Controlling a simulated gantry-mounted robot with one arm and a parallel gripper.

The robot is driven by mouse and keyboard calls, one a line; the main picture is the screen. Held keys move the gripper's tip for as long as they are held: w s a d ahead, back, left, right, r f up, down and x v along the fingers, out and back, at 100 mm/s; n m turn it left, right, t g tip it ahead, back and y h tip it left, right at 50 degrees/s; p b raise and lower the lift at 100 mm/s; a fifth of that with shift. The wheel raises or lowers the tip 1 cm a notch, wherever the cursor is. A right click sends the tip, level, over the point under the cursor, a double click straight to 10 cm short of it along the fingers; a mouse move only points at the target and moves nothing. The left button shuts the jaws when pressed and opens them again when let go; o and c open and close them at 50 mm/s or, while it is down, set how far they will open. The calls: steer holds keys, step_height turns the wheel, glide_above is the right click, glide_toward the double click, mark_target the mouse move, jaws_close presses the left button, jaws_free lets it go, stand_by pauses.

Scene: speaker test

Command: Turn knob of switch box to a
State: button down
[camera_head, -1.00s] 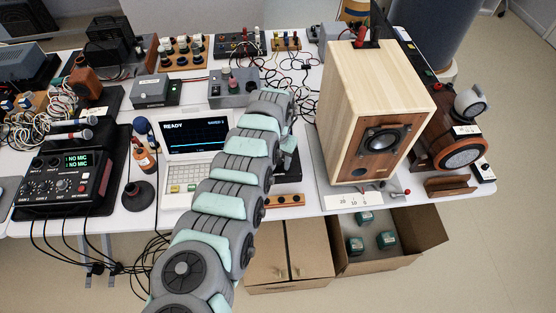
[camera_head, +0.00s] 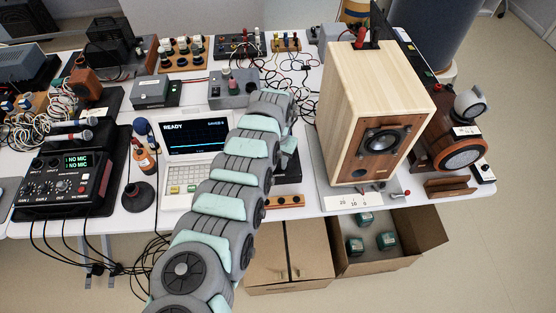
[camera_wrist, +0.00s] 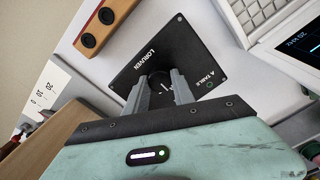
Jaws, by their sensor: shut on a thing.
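The switch box (camera_wrist: 182,52) is a flat black box with white lettering and a corner screw. It lies on the white table, and in the head view its dark edge (camera_head: 290,172) shows beside my arm. My gripper (camera_wrist: 159,84) points down at the middle of its top face in the wrist view. Its two grey fingers are shut on the round dark knob, which is mostly hidden between them. A short white mark shows between the fingertips. White lettering lies on both sides of the fingers. I cannot tell exactly where the knob points.
A laptop-like device (camera_head: 195,138) reading READY stands left of my arm. A wooden speaker (camera_head: 372,110) stands to the right. A small wooden block with dark holes (camera_wrist: 103,22) lies close beside the box.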

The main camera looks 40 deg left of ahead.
steer(key=shift+r+n+p, duration=0.1)
steer(key=shift+n+p, duration=0.2)
steer(key=shift+p, duration=0.15)
steer(key=shift+d+n+p, duration=0.1)
steer(key=shift+n+p, duration=0.4)
steer(key=shift+p, duration=0.05)
steer(key=shift+n+p, duration=0.35)
steer(key=shift+n, duration=3.35)
steer(key=c, duration=1.1)
jaws_free()
steer(key=shift+o, duration=0.2)
